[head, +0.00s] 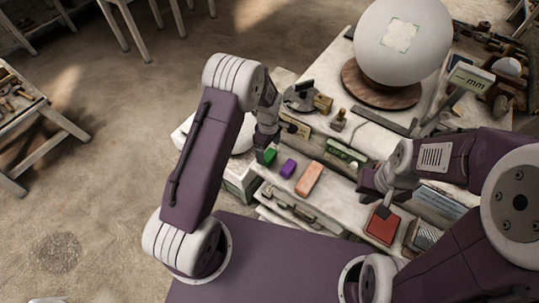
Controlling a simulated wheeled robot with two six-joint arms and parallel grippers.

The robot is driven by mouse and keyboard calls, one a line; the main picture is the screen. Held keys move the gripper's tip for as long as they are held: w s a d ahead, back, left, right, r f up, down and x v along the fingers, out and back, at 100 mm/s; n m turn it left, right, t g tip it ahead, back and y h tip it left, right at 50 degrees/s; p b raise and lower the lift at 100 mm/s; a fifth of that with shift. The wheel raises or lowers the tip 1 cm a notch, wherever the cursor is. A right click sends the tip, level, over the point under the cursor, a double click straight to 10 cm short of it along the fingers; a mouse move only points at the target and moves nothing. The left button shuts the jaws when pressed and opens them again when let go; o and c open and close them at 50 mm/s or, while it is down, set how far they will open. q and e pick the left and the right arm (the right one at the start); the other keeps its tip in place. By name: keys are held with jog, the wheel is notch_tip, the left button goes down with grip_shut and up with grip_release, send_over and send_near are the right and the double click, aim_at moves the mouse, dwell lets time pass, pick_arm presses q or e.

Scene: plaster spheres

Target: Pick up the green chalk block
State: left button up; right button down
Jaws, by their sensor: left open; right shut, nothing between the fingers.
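The green chalk block (270,157) lies near the left end of the front worktop (277,179). My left gripper (265,152) is open and sits at the block, with a finger just beside its left side. I cannot tell whether it touches the block. My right gripper (382,212) is shut and empty, over the right part of the worktop near a red block.
A purple block (288,168), an orange block (309,179) and a red block (382,226) lie to the right. Behind, a white sphere (403,65) stands on a round wooden base (381,92). Tools and a small brass item (338,120) crowd the back surface.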

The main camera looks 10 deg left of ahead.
aim_at(269, 154)
pick_arm(q)
jog(key=shift+w+d+f, duration=0.1)
jog(key=shift+f, duration=0.25)
notch_tip(269, 154, down, 5)
jog(key=p, duration=0.2)
jog(key=shift+r+p, duration=0.2)
jog(key=shift+p, duration=0.1)
jog(key=shift+w+f, duration=0.1)
jog(key=shift+f, duration=0.2)
jog(key=shift+r, duration=0.1)
jog(key=c, duration=1.6)
jog(key=shift+w+r+b, duration=0.1)
jog(key=shift+r+b, duration=0.3)
jog(key=shift+r, duration=0.05)
notch_tip(269, 154, up, 3)
jog(key=shift+f+b, duration=0.2)
jog(key=shift+b, duration=0.5)
jog(key=s+d+r+b, duration=0.1)
jog(key=d+r, duration=0.1)
jog(key=d, duration=0.1)
jog(key=s+d+r+b, duration=0.1)
jog(key=d+r, duration=0.2)
jog(key=d, duration=0.1)
jog(key=s+d+r+b, duration=0.1)
jog(key=d+r, duration=0.1)
jog(key=d, duration=0.2)
jog(key=shift+s+r+b, duration=0.25)
jog(key=shift+s+b, duration=0.05)
jog(key=shift+s, duration=0.1)
